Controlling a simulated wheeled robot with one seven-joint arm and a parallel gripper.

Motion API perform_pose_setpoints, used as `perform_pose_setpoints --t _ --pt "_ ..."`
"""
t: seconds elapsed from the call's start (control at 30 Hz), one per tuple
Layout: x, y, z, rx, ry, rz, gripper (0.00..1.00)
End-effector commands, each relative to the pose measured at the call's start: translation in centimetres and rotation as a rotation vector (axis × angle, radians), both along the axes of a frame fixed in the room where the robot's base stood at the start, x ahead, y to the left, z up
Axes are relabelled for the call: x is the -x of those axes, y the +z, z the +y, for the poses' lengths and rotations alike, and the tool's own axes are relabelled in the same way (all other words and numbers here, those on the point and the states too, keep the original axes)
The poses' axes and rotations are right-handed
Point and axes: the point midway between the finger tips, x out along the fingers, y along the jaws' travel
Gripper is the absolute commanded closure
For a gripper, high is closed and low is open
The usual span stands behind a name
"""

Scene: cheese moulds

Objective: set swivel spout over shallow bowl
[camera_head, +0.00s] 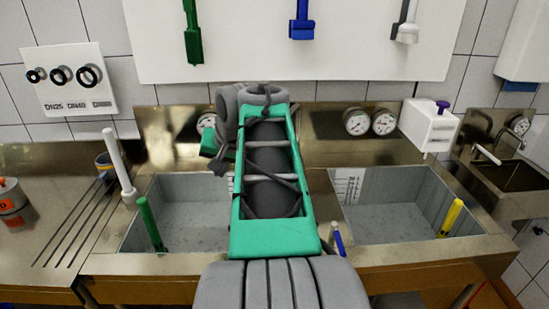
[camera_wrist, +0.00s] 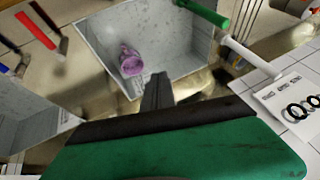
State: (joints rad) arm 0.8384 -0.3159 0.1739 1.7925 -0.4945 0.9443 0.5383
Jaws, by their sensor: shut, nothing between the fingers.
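A white tube (camera_head: 118,165), which looks like the swivel spout, stands tilted on the left rim of the left basin (camera_head: 190,250). It also shows in the wrist view (camera_wrist: 250,58), beside a green handle. A second white spout (camera_head: 487,154) is at the small sink on the far right; I cannot tell which is meant. Which basin is the shallow bowl is also unclear.
A purple cup-like thing (camera_wrist: 130,62) lies in the basin below my gripper. A green handle (camera_head: 150,224) and a yellow handle (camera_head: 451,217) stand in the basins. Gauges (camera_head: 370,122) and a white box (camera_head: 428,124) line the back. Tools hang above.

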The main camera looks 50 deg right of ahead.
Motion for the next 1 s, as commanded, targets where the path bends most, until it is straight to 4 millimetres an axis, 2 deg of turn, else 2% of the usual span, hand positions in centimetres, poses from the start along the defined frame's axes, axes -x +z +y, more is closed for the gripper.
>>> perform_pose_setpoints --t 0.03,0.1,0.2,0.23,0.3,0.43,0.87,1.0 --pt "1.7 0.3 -5.3 -0.015 -0.121 -0.028 1.00" --pt "4.2 1.5 -10.6 -0.033 -0.250 -0.064 1.00" --pt "7.8 2.7 -15.6 -0.047 -0.381 -0.101 1.00" --pt "8.6 2.9 -16.6 -0.049 -0.407 -0.108 1.00" --pt "9.8 3.3 -17.9 -0.052 -0.444 -0.119 1.00" --pt "9.8 2.7 -18.6 -0.056 -0.455 -0.122 1.00" --pt "5.3 -4.2 -21.4 -0.056 -0.453 -0.121 1.00" --pt "2.9 -4.2 -21.3 -0.051 -0.449 -0.123 1.00"
